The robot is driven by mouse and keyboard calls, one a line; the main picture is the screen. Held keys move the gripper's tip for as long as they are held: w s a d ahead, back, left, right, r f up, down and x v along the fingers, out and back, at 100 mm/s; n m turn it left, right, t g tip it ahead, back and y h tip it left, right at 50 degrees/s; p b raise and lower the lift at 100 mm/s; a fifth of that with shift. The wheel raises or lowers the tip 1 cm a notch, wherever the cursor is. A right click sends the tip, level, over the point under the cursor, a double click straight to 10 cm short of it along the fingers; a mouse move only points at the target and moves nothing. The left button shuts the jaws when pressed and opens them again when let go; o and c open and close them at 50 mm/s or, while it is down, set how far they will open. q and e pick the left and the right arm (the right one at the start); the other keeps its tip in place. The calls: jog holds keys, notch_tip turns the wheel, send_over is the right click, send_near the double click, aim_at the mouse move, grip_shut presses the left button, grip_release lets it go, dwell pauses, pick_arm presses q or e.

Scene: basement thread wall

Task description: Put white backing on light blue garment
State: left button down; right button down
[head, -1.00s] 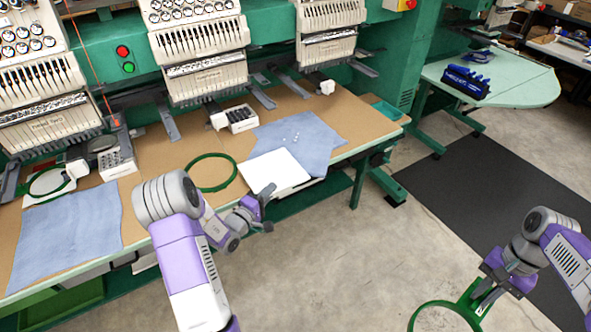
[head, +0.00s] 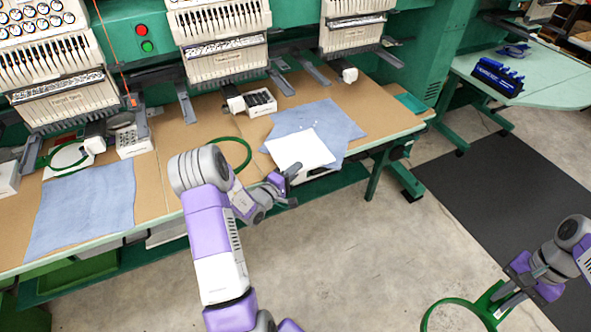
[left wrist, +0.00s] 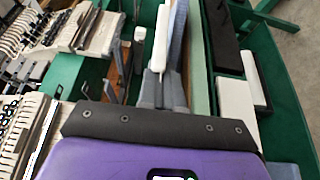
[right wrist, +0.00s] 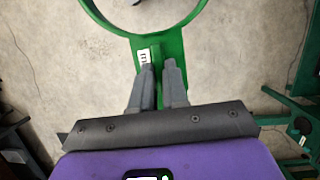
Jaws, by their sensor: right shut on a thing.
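The white backing (head: 300,149) lies at the table's front edge, overlapping the near part of a light blue garment (head: 335,120). A second light blue cloth (head: 85,205) lies flat at the left. My left gripper (head: 289,187) is open at the near edge of the backing; whether it touches it is unclear. In the left wrist view white material (left wrist: 160,45) shows edge-on just beyond the fingers. My right gripper (head: 508,288) is shut on the bracket of a green hoop (head: 453,308), held over the floor at lower right. The hoop also shows in the right wrist view (right wrist: 176,32).
Another green hoop (head: 236,141) lies on the brown tabletop (head: 190,143), partly behind my left arm. Embroidery heads (head: 221,38) overhang the table. A small box of dark items (head: 260,102) stands behind the garment. The floor at right is open, with a dark mat (head: 500,190).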

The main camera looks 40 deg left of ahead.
pick_arm(q)
jog(key=shift+f+b, duration=0.35)
jog(key=shift+f, duration=0.05)
pick_arm(e)
jog(key=shift+f, duration=0.45)
pick_arm(q)
jog(key=c, duration=1.3)
grip_release()
jog(key=shift+r+p, duration=0.4)
jog(key=shift+p, duration=0.05)
pick_arm(e)
jog(key=shift+r, duration=0.4)
pick_arm(q)
jog(key=shift+r+p, duration=0.45)
jog(key=shift+p, duration=0.05)
pick_arm(e)
jog(key=shift+r, duration=0.75)
pick_arm(q)
jog(key=s, duration=1.2)
jog(key=shift+d+f, duration=0.3)
